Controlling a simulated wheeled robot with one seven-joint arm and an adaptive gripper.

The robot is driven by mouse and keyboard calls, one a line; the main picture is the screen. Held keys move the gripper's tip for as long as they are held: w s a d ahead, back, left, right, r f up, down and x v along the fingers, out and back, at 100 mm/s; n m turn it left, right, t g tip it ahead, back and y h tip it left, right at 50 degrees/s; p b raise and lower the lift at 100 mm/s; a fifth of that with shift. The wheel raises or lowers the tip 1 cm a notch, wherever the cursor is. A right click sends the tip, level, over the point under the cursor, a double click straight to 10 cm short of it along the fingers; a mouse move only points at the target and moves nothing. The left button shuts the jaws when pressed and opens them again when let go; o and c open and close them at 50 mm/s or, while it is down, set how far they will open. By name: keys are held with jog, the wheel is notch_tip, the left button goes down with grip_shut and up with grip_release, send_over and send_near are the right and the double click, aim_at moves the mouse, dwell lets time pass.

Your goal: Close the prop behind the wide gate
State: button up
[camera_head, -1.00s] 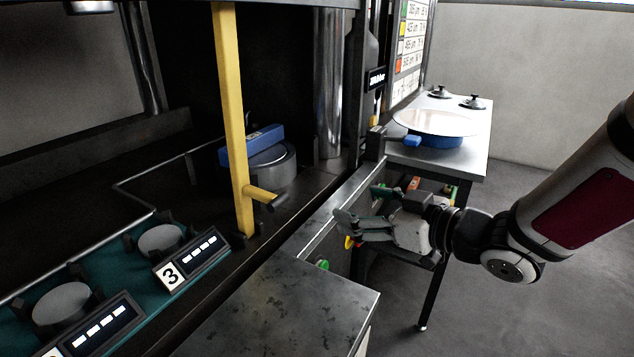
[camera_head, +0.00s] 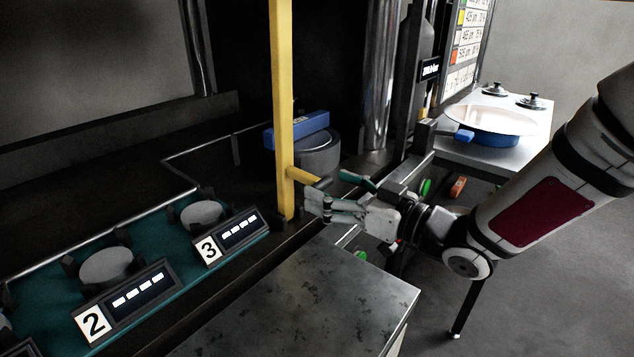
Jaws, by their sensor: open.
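A tall yellow bar (camera_head: 283,120) stands upright at the front edge of the dark machine bay. A short yellow handle (camera_head: 302,175) with a dark tip sticks out from it to the right. Behind the bar, a blue block (camera_head: 300,128) lies on a grey round drum (camera_head: 320,152); the bar hides part of both. My gripper (camera_head: 328,190) is open and empty, its fingers pointing left, close to the handle's dark tip. I cannot tell whether it touches the handle. I cannot tell for sure which part is the prop or the wide gate.
A teal strip (camera_head: 150,243) at lower left carries grey discs and plates numbered 2 and 3. A worn metal counter (camera_head: 330,300) lies in front, below my gripper. A blue-and-white pan (camera_head: 490,128) stands on a side table at right. Open floor is at lower right.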

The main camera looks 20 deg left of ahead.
jog(key=shift+x, duration=1.95)
jog(key=shift+c, duration=0.5)
